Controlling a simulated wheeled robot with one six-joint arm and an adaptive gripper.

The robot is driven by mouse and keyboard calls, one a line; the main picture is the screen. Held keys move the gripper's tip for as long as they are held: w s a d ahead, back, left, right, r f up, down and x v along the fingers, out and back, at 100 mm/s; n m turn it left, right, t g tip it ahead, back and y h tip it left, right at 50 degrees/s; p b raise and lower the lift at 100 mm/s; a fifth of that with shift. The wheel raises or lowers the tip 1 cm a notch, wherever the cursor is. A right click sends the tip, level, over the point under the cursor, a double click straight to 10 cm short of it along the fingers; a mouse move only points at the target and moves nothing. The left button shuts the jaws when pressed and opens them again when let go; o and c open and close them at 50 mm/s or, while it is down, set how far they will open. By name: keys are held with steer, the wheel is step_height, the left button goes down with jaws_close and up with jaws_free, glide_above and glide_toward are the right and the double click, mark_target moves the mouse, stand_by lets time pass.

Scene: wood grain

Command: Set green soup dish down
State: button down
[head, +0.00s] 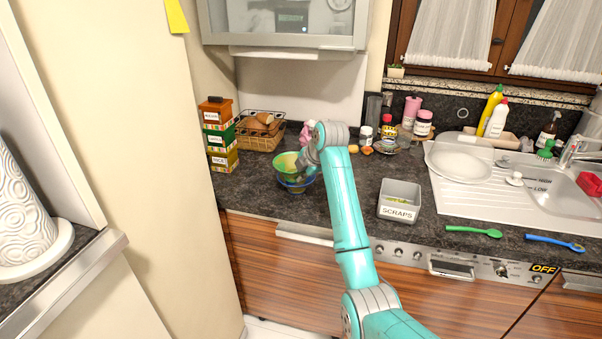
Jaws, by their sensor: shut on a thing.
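The green soup dish (284,163) is at the end of my arm in the head view, left of the scraps box. My gripper (302,167) is shut on the right side of its rim; the fingertips are small and partly hidden by my wrist. A blue bowl (294,188) is directly under the green dish on the dark counter (262,199). The green dish overlaps it in the picture; I cannot tell whether it rests inside it or is held just above.
Stacked labelled boxes (220,140) and a wire basket (258,138) stand behind on the left. The grey scraps box (399,201) is right of my arm. Jars (423,124) stand at the back. A green spoon (473,231) lies near the front edge.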

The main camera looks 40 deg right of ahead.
steer(key=c, duration=1.3)
jaws_free()
steer(key=shift+f, duration=0.1)
steer(key=v, duration=1.3)
steer(key=shift+w+r, duration=0.25)
steer(key=shift+w, duration=0.05)
